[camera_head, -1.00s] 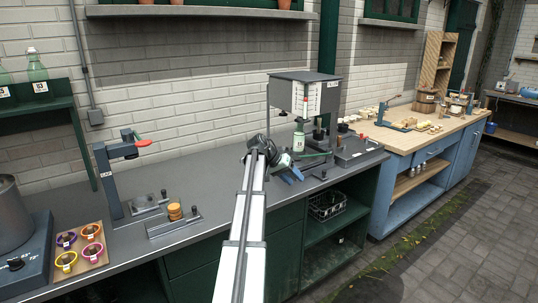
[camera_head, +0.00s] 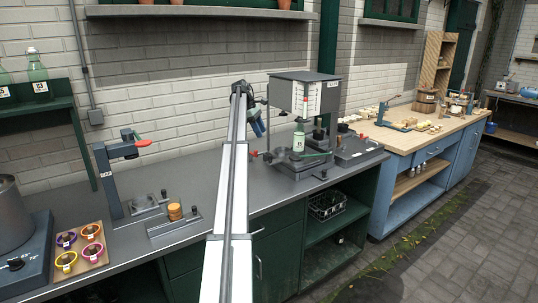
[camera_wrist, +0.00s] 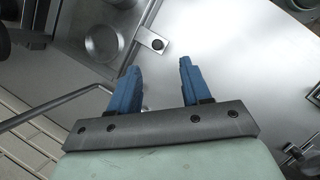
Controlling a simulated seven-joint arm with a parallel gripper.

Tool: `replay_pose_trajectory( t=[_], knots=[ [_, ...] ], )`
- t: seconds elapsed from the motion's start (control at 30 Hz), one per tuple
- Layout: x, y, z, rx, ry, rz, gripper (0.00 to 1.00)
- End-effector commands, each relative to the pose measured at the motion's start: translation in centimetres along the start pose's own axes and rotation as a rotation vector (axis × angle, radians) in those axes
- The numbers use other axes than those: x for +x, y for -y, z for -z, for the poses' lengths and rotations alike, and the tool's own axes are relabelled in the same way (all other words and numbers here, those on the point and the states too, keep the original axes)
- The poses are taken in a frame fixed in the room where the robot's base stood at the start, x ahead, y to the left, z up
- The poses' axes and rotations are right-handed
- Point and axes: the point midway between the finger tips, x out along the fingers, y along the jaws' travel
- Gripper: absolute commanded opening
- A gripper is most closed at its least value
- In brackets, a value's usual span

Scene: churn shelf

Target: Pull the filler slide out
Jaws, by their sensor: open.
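The filler (camera_head: 305,95) is a grey box on posts with a white scale on its front. A green bottle (camera_head: 298,141) stands upright beneath it on a dark grey base (camera_head: 298,166). A low grey part with a red knob (camera_head: 254,153) sticks out from the base's left side; I cannot tell if this is the slide. My gripper (camera_head: 257,127) is left of the filler, raised above the counter. In the wrist view its blue fingers (camera_wrist: 159,72) are apart with nothing between them. Beyond them lie a round metal dish (camera_wrist: 103,42) and a tab with a dark knob (camera_wrist: 157,44).
A dark unit with knobs (camera_head: 352,149) stands right of the filler.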

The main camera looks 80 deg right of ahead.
Motion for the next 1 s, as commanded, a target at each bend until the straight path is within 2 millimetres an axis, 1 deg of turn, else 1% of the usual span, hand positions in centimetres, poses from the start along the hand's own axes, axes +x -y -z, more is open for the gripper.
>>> replay_pose_trajectory(
  t=[0.03, 0.17, 0.27, 0.37, 0.47, 0.8, 1.0],
  knots=[
    [-0.4, -1.0, 0.5, -0.044, -0.008, 0.014, 0.48],
    [-0.7, -1.5, 1.1, -0.114, -0.019, 0.032, 0.48],
    [-0.3, -1.4, 1.2, -0.132, -0.022, 0.037, 0.48],
    [0.7, -1.3, 1.2, -0.132, -0.022, 0.037, 0.48],
    [2.1, -1.2, 1.1, -0.131, -0.022, 0.038, 0.48],
    [8.1, -1.0, 1.3, -0.129, -0.022, 0.037, 0.48],
    [10.9, -0.9, 1.3, -0.129, -0.022, 0.036, 0.48]
  ],
)
